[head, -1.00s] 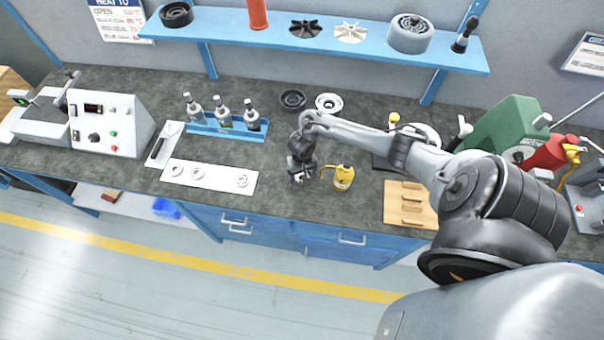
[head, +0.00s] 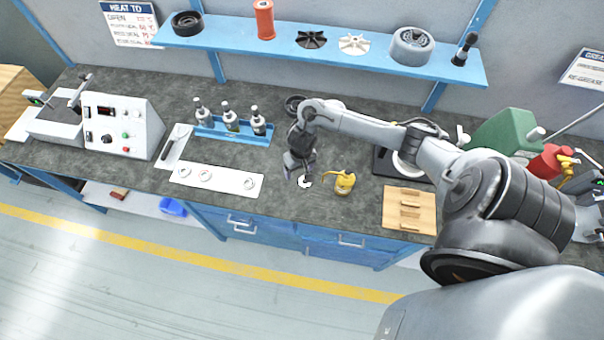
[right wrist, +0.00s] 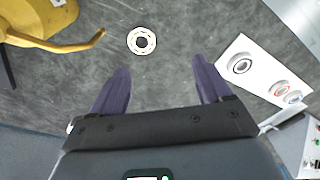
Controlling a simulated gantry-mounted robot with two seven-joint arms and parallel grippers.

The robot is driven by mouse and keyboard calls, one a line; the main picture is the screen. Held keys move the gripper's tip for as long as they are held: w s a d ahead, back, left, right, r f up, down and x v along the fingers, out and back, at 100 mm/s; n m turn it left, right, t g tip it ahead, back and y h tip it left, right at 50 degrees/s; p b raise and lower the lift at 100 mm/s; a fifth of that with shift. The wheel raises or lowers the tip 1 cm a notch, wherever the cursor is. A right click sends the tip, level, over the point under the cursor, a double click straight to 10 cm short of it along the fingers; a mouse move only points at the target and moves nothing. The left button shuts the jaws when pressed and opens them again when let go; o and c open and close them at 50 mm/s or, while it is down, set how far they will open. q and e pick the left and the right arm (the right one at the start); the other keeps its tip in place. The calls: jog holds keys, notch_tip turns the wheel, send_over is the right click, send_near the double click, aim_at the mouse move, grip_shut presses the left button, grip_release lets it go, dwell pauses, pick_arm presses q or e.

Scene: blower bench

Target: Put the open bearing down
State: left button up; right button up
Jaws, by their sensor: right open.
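The open bearing (head: 305,182), a pale ring with a dark centre, lies flat on the grey bench top. It also shows clear of the fingers in the right wrist view (right wrist: 142,40). My right gripper (head: 295,170) is just left of and above it, open and empty. In the right wrist view its two purple fingers (right wrist: 160,80) are spread with only bench between them. A white mat (head: 222,181) to the left carries three rings. My left gripper is not in view.
A yellow oil can (head: 344,181) stands close to the right of the bearing, its spout pointing towards it. A wooden block (head: 409,222) lies further right. A blue rack with bottles (head: 222,135) stands behind the mat. The bench's front edge is near.

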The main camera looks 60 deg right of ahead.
jog(key=a+r+n+t, duration=0.1)
jog(key=a+n+t, duration=0.4)
jog(key=a, duration=1.2)
jog(key=s+a+r+n+g, duration=0.2)
jog(key=s+a+r+n, duration=0.1)
jog(key=s+r, duration=0.8)
jog(key=shift+s+a+r+n, duration=0.35)
jog(key=shift+s+a, duration=0.25)
jog(key=shift+s, duration=0.25)
notch_tip(320, 180, up, 12)
jog(key=p, duration=1.2)
jog(key=shift+o, duration=0.3)
jog(key=shift+f, duration=0.1)
